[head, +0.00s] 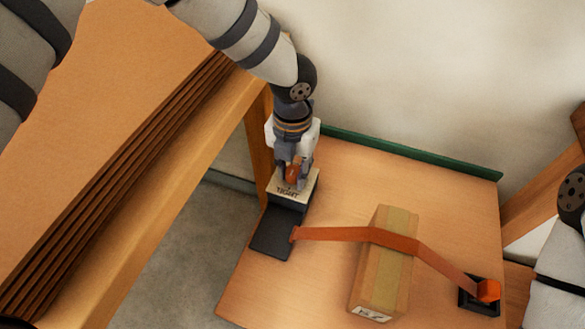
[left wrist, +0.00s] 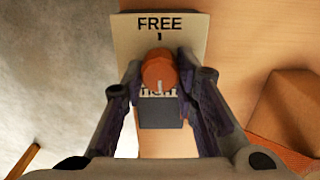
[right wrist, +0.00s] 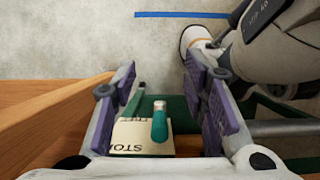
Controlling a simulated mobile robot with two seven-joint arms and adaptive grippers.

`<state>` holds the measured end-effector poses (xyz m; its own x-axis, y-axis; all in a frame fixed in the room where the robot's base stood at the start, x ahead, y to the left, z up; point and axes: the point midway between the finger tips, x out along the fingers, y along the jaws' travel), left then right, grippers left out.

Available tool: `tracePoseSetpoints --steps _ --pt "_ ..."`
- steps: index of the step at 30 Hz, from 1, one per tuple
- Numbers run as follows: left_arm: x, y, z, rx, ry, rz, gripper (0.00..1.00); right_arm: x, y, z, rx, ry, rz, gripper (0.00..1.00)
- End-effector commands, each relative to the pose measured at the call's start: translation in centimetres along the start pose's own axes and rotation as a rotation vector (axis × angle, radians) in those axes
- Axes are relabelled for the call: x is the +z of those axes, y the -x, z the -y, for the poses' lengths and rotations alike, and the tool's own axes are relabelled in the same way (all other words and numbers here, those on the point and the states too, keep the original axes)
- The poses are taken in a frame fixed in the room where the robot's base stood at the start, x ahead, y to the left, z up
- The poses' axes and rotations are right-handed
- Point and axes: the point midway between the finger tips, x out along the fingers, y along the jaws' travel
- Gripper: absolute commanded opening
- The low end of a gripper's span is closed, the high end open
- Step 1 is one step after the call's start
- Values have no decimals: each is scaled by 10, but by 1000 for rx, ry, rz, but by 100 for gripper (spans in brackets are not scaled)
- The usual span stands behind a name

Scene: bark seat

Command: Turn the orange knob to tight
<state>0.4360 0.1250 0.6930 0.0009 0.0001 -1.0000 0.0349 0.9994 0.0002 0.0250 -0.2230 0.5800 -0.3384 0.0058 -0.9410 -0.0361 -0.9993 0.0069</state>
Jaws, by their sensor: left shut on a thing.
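The orange knob (head: 291,173) stands on a label plate on a dark block at the bench's left side. In the left wrist view the knob (left wrist: 158,70) has a white mark on its lower side, facing the partly covered TIGHT label (left wrist: 159,93). The FREE label (left wrist: 160,24) is on the opposite side of the plate. My left gripper (head: 294,164) reaches down from above and is shut on the knob. My right gripper (right wrist: 162,95) shows in the right wrist view with its fingers apart and nothing between the pads.
An orange strap (head: 335,234) runs over a cardboard box (head: 366,275) to a black fitting (head: 478,301) at the right. Stacked brown sheets (head: 115,120) lie at left. A teal-handled lever (right wrist: 160,122) on a lettered plate lies below my right gripper.

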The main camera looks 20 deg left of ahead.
Motion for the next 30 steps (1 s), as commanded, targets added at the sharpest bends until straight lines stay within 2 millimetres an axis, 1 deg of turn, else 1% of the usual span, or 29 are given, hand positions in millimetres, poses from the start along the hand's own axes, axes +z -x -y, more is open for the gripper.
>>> tracePoseSetpoints --steps 1,2,3,11,14,17,21,24,27,30 --pt "-1 -1 0 0 0 -3 31 0 0 0 0 0 1 40" --pt "-1 -1 0 0 0 -3 38 0 0 0 0 0 1 40" --pt "-1 -1 0 0 0 -3 47 0 0 0 0 0 1 40" --pt "0 0 0 0 1 -1 47 0 0 0 0 0 0 40" --pt "1 7 0 0 1 1 47 0 0 0 0 0 0 40" --pt "1 28 0 -1 1 3 47 0 0 0 0 0 0 40" --pt "1 68 0 -1 1 4 47 0 0 0 0 0 0 40" --pt "1 92 0 -1 2 3 47 0 0 0 0 0 0 40" --pt "0 109 0 0 1 1 47 0 0 0 0 0 0 40" --pt "0 117 0 0 0 -1 47 0 0 0 0 0 0 40"
